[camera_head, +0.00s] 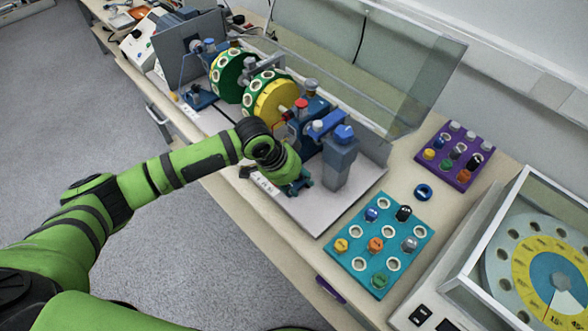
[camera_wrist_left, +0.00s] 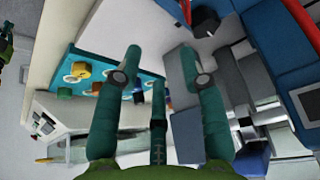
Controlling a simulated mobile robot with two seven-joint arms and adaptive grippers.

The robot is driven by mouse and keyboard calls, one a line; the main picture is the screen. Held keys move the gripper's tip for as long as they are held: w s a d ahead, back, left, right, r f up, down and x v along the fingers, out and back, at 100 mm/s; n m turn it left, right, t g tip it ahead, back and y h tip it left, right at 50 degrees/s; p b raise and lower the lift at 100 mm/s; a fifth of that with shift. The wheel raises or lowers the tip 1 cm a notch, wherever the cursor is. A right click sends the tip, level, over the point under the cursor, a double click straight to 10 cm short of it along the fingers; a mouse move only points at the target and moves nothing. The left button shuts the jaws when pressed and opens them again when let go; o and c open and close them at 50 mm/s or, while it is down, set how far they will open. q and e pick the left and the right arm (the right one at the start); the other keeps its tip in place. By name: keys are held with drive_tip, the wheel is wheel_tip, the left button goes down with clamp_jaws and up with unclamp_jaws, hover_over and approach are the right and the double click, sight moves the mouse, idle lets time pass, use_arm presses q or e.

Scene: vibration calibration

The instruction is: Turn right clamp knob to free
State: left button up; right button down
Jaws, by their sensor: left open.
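A grey upright block (camera_head: 339,164) with a blue knob (camera_head: 344,133) on top stands at the right end of the white rig plate. It looks like the right clamp, though I cannot tell its setting. A blue bar (camera_head: 324,125) with a pale cap lies just left of the knob. My left gripper (camera_head: 298,185) is low in front of the block, lower left of the knob and apart from it. In the left wrist view the fingers of my left gripper (camera_wrist_left: 160,65) are spread with nothing between them; grey and blue clamp parts lie to the right. My right gripper is not in view.
Green-rimmed yellow wheels (camera_head: 272,103) stand left of the clamp. A clear raised cover (camera_head: 400,75) rises behind.

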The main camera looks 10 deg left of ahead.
use_arm(q)
drive_tip(key=w+a+r, duration=0.3)
drive_tip(key=a, duration=0.1)
drive_tip(key=shift+y, duration=0.3)
drive_tip(key=shift+p+x, duration=0.75)
drive_tip(key=shift+x, duration=2.95)
drive_tip(key=shift+w, duration=0.1)
drive_tip(key=shift+r, duration=0.1)
clamp_jaws()
